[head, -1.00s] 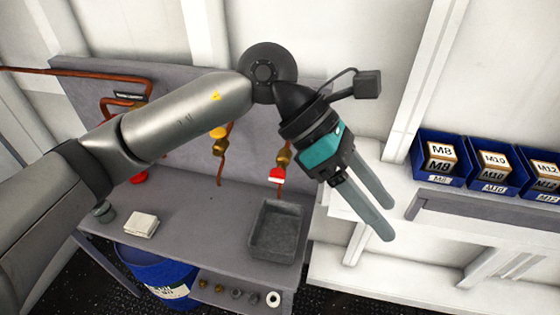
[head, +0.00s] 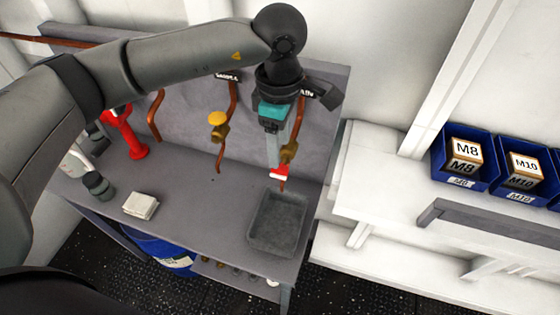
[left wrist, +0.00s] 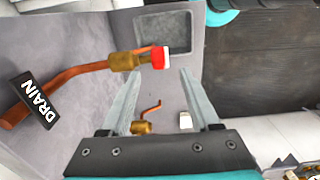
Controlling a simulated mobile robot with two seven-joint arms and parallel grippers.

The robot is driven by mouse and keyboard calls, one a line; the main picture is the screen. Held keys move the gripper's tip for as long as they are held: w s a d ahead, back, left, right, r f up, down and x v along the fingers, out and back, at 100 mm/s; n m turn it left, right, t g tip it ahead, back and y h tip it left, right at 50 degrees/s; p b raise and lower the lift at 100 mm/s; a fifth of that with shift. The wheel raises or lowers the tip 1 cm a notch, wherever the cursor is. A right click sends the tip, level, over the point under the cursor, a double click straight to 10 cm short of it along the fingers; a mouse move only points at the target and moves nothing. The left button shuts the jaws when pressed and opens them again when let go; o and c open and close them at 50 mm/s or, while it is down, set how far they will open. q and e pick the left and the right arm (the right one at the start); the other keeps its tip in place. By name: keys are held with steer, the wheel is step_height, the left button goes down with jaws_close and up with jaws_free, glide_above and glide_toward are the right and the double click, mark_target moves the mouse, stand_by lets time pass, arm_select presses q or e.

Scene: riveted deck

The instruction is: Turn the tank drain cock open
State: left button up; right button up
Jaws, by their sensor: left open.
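The tank drain cock (head: 289,152) is a brass fitting on a copper pipe at the right of the grey back panel. Its red handle (head: 279,173) shows just below my left gripper (head: 272,163). In the left wrist view the brass cock (left wrist: 124,61) and its red handle (left wrist: 160,58) lie by a black "DRAIN" label (left wrist: 40,101). My left gripper is open, fingers pointing down. The red handle appears between the fingertips in the wrist view, but contact cannot be told. The gripper partly hides the pipe and label in the head view. My right gripper is not in view.
A grey tray (head: 270,246) stands on the bench below the cock. Blue bins (head: 464,163) stand on the right shelf.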

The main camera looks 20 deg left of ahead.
mark_target(280, 167)
arm_select(q)
step_height(280, 167, down, 7)
steer(key=shift+f+p, duration=0.2)
steer(key=shift+p, duration=0.25)
jaws_close()
stand_by(0.3)
